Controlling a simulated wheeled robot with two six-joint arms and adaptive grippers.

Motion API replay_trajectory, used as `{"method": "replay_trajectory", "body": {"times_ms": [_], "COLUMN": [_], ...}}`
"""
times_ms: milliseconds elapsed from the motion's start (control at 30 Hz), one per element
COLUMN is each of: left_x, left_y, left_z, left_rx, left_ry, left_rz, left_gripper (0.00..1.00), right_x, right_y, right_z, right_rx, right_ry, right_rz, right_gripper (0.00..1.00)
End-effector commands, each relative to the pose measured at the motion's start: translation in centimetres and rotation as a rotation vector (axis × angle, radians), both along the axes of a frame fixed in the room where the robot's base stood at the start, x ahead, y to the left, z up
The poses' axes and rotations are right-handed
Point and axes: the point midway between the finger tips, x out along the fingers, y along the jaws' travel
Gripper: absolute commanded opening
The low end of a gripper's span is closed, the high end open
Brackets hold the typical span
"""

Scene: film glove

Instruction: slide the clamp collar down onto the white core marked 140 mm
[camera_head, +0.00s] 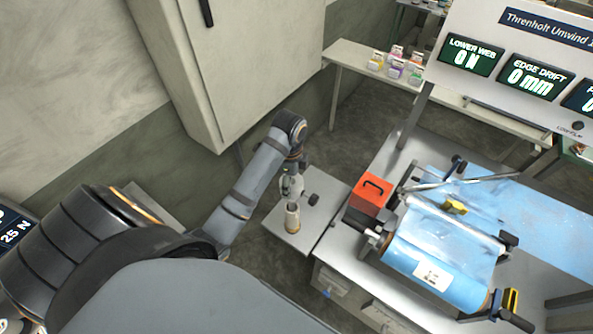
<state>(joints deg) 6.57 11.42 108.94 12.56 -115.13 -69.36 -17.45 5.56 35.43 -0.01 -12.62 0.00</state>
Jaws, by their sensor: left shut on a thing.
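My left gripper (291,192) points down over the small grey side table and is shut on the clamp collar. The collar is mostly hidden by the gripper; its black knob (313,199) sticks out to the right. My right gripper is not in view.
The small grey table (279,222) is otherwise clear. To its right, a red box (371,195) stands on the machine bench beside a blue film roll (440,255). A tall cabinet (240,60) stands behind my left arm. A display panel (515,60) is at upper right.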

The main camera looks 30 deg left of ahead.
Motion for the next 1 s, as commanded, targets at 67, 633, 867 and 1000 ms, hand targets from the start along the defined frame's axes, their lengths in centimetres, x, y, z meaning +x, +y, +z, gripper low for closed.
{"method": "replay_trajectory", "body": {"times_ms": [67,633,867,1000], "left_x": [0.0,0.0,0.0,0.1], "left_y": [0.0,0.0,0.0,0.0], "left_z": [0.1,-2.8,-4.9,-5.6], "left_rx": [0.0,-0.001,-0.001,-0.001], "left_ry": [-0.002,-0.001,-0.001,-0.001], "left_rz": [-0.002,-0.002,-0.002,-0.001], "left_gripper": [0.12,0.12,0.12,0.12], "right_x": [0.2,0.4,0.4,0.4], "right_y": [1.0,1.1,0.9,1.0], "right_z": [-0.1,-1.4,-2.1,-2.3], "right_rx": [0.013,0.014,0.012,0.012], "right_ry": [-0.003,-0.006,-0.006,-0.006], "right_rz": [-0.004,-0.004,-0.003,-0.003], "right_gripper": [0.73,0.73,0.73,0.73]}}
